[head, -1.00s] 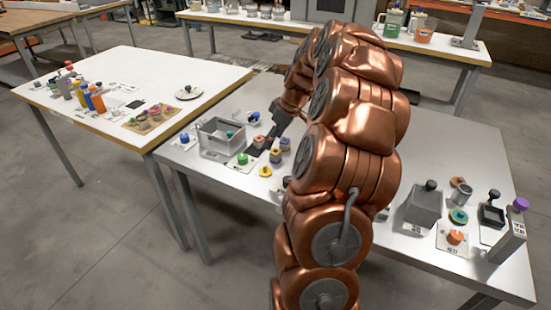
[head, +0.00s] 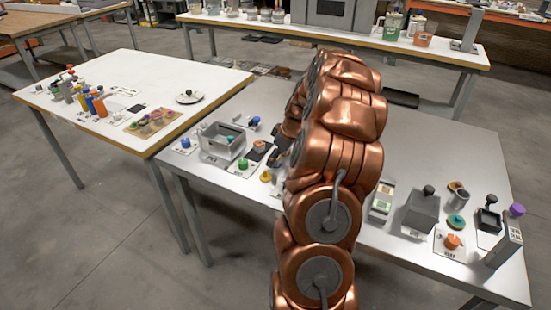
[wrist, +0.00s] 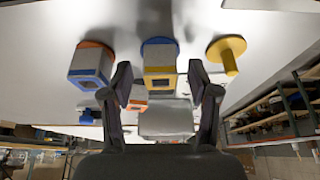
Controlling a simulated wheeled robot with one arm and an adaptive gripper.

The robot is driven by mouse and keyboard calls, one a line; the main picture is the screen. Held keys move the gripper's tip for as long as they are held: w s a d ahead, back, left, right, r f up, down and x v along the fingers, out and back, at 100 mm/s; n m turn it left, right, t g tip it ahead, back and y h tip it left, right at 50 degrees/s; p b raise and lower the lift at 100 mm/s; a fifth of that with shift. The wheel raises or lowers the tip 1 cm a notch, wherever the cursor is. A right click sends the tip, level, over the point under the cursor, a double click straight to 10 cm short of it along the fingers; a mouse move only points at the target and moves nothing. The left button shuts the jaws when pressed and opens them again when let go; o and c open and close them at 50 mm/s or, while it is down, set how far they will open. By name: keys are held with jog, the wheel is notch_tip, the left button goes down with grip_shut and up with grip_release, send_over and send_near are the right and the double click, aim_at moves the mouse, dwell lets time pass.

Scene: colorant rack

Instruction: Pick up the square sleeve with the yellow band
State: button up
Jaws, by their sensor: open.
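The square sleeve with the yellow band (wrist: 159,66) is in the middle of the wrist view. It is a grey square tube with a yellow band around its near end and a blue disc behind its far end. My gripper (wrist: 160,84) is open, with one dark finger on each side of this sleeve. I see bare gaps between the fingers and the sleeve. A similar square sleeve with a blue band (wrist: 90,64) and an orange disc is to the left, outside the fingers. In the head view my arm hides the yellow-banded sleeve and most of my gripper.
A yellow knobbed disc (wrist: 228,50) is just right of the fingers in the wrist view. A grey box (head: 222,142) and small coloured pieces stand left of my arm in the head view. A lidded grey block (head: 421,210) stands to the right.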

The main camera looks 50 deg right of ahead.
jog(key=shift+f, duration=0.1)
jog(key=shift+c, duration=0.2)
jog(key=c, duration=0.9)
